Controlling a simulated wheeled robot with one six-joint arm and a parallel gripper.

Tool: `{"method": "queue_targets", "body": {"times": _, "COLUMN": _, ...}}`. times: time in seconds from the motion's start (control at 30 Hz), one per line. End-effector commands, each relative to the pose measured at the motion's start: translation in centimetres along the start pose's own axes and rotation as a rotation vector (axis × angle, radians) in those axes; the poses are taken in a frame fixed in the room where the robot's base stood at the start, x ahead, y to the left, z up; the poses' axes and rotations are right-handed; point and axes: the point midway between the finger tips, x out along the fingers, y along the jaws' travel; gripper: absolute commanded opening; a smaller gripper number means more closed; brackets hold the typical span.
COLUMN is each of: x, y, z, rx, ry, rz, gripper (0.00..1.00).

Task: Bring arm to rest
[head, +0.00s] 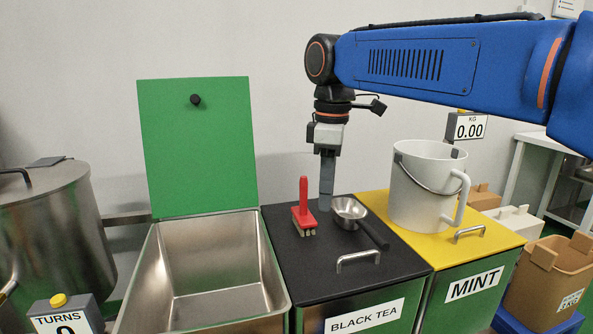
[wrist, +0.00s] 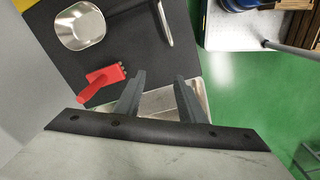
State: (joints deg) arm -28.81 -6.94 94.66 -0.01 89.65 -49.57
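My arm reaches in from the upper right in the head view, and my gripper (head: 326,205) points down over the black lid marked BLACK TEA (head: 350,285). It appears between a red-handled brush (head: 303,212) and a metal scoop (head: 350,210). In the wrist view the two fingers of my gripper (wrist: 159,80) stand apart with nothing between them. The brush (wrist: 102,82) lies left of the fingers there, and the scoop (wrist: 80,25) lies beyond it on the dark lid (wrist: 125,45). I cannot tell the exact height of the fingertips above the lid.
A white bucket (head: 425,185) stands on the yellow MINT lid (head: 480,238). The green lid (head: 197,150) stands open above an empty steel bin (head: 215,260). A steel drum (head: 55,230), a TURNS counter (head: 67,315) and brown crates (head: 545,280) stand at the sides.

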Motion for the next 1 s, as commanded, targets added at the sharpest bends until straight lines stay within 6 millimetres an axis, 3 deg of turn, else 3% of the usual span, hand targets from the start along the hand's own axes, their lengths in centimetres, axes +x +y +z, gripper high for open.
{"method": "queue_targets", "body": {"times": 0.23, "x": 1.6, "y": -1.1, "z": 4.8, "rx": 0.178, "ry": 0.029, "rz": 0.038, "gripper": 0.36}}
{"method": "queue_targets", "body": {"times": 0.37, "x": 3.3, "y": -2.3, "z": 8.6, "rx": 0.33, "ry": 0.057, "rz": 0.07, "gripper": 0.36}}
{"method": "queue_targets", "body": {"times": 0.7, "x": 9.7, "y": -7.1, "z": 18.0, "rx": 0.768, "ry": 0.145, "rz": 0.159, "gripper": 0.36}}
{"method": "queue_targets", "body": {"times": 1.0, "x": 16.7, "y": -12.3, "z": 24.2, "rx": 1.138, "ry": 0.237, "rz": 0.233, "gripper": 0.36}}
